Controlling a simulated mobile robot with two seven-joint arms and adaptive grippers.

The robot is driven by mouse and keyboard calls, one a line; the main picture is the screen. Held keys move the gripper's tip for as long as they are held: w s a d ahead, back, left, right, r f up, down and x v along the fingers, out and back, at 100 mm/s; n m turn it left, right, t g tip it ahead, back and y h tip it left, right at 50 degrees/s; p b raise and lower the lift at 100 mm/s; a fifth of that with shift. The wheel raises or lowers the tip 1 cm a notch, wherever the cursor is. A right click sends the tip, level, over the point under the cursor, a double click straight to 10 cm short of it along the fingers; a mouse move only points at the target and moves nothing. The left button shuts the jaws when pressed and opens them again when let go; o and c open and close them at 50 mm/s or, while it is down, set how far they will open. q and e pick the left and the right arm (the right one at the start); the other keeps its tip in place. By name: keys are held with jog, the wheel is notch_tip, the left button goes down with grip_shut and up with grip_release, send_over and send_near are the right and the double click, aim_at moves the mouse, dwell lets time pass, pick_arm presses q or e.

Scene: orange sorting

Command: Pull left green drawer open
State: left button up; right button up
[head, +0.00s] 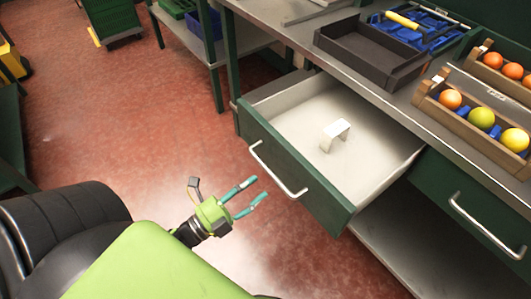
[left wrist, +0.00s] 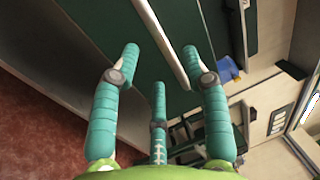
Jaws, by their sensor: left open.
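The left green drawer (head: 300,171) stands pulled out from the bench in the head view. Its pale inside shows, with a white handle-shaped piece (head: 336,134) lying in it. The drawer's silver bar handle (head: 277,171) is on its green front. My left gripper (head: 252,193) is open and empty, just left of the handle and apart from it. In the left wrist view, the teal fingers (left wrist: 160,70) are spread, with the pale handle bar (left wrist: 162,40) beyond them. My right gripper is not in view.
The right green drawer (head: 480,214) is shut. On the bench top are a dark tray (head: 370,54), blue items (head: 428,28) and wooden boxes (head: 466,112) with orange and yellow-green fruit. Red floor (head: 120,120) is clear left of the drawer.

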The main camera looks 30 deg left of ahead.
pick_arm(q)
jog(key=v, duration=0.6)
jog(key=shift+w, duration=0.1)
dwell(0.3)
jog(key=s+f+n+g+y+p, duration=0.1)
jog(key=s+f+n+g+y, duration=0.2)
jog(key=f+n, duration=0.7)
jog(key=s+f+n+g+y+p, duration=0.1)
jog(key=f+n+g+y, duration=0.3)
jog(key=f, duration=1.2)
jog(key=s+d+f+n+g+p, duration=0.1)
jog(key=s+d+f+n+g, duration=0.1)
jog(key=s+f+g, duration=0.3)
jog(key=s+d+f+n+g+p, duration=0.1)
jog(key=s+f+n+g, duration=0.2)
jog(key=s, duration=0.9)
notch_tip(320, 180, down, 5)
jog(key=g, duration=0.3)
jog(key=shift+d+n, duration=0.3)
jog(key=shift+d, duration=0.1)
